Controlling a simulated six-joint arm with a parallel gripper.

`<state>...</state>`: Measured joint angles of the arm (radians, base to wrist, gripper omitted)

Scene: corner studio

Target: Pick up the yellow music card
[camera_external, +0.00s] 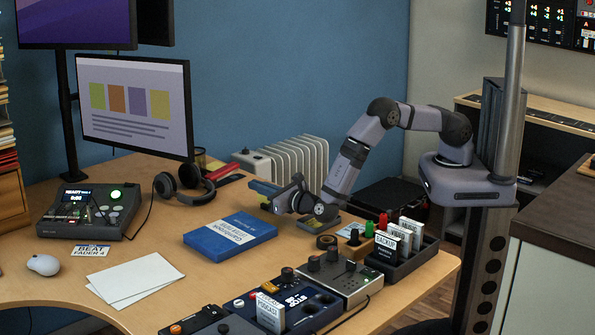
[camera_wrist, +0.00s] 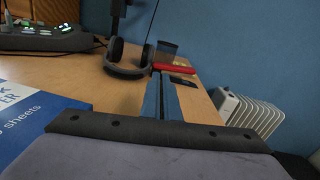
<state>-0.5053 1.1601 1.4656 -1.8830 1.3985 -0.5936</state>
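A flat, dull yellow card-like piece (camera_external: 314,225) lies on the desk just below my wrist in the external view; I cannot read any label on it, so I cannot tell if it is the music card. My gripper (camera_external: 252,183) is held above the desk, its blue fingers pointing left, well past that piece. In the wrist view the fingers (camera_wrist: 158,78) lie side by side with only a thin dark line between them, and nothing shows between them. No yellow card shows in the wrist view.
A blue paper pack (camera_external: 231,236) lies left of my wrist. Headphones (camera_external: 184,187) lie behind it. A black rack (camera_external: 400,262) with white labelled cards stands at right, near several small devices. A white radiator (camera_external: 300,158) stands behind the desk. White sheets (camera_external: 136,279) lie at front left.

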